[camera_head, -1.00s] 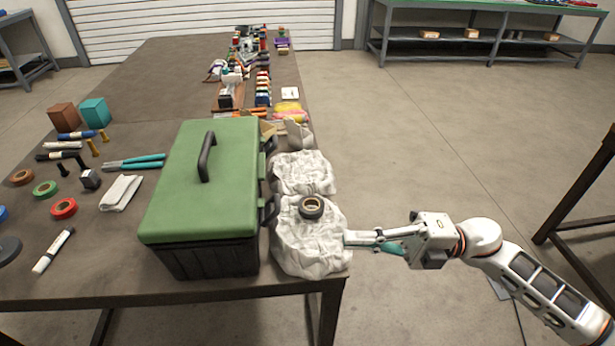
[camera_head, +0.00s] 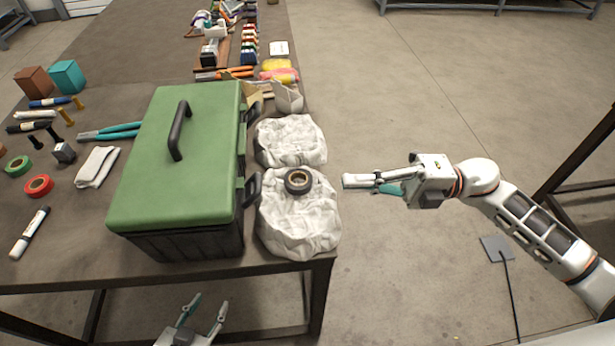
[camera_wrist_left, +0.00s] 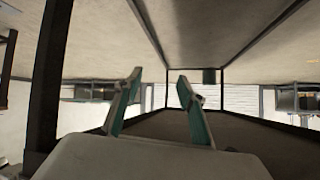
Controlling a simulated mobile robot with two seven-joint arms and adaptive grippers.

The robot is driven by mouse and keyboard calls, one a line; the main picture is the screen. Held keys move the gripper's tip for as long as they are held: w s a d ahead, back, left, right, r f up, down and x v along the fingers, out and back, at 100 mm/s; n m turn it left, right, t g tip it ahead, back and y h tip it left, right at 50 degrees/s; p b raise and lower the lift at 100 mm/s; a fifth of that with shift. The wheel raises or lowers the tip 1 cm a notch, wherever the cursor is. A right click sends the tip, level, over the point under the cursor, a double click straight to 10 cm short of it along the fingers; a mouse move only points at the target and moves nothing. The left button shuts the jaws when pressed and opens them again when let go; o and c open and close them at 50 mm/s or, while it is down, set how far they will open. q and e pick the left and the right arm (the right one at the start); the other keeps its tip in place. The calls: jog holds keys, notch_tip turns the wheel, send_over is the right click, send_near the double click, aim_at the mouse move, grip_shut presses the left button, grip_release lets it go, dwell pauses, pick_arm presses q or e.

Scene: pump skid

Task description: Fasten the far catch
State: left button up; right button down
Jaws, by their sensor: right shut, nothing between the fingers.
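The toolbox has a green lid (camera_head: 205,115) with a black handle, and the lid lies closed on a dark body (camera_head: 195,245). On its right side are two dark catches. The far catch (camera_head: 253,113) sticks out from the side beside the far grey cloth. The near catch (camera_head: 252,188) also sticks out, by the near cloth. My right gripper (camera_head: 346,181) is shut and empty, right of the near cloth and apart from both catches. My left gripper (camera_head: 208,308) is open and empty, low in front of the table; its spread fingers also show in the left wrist view (camera_wrist_left: 155,90).
The far cloth (camera_head: 290,140) and near cloth (camera_head: 300,230) lie crumpled right of the toolbox; a dark tape roll (camera_head: 298,181) rests on the near one. Pliers (camera_head: 110,132), markers and tape rolls lie left.

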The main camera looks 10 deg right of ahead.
pick_arm(q)
jog(key=r+p, duration=0.2)
jog(key=shift+d+r+p, duration=0.1)
jog(key=shift+d+p, duration=0.1)
jog(key=shift+p, duration=0.15)
pick_arm(e)
jog(key=a+r, duration=0.1)
jog(key=a, duration=1.2)
jog(key=shift+w+a+r, duration=0.25)
pick_arm(q)
jog(key=shift+r, duration=0.15)
jog(key=shift+r, duration=0.1)
pick_arm(e)
jog(key=shift+w, duration=0.1)
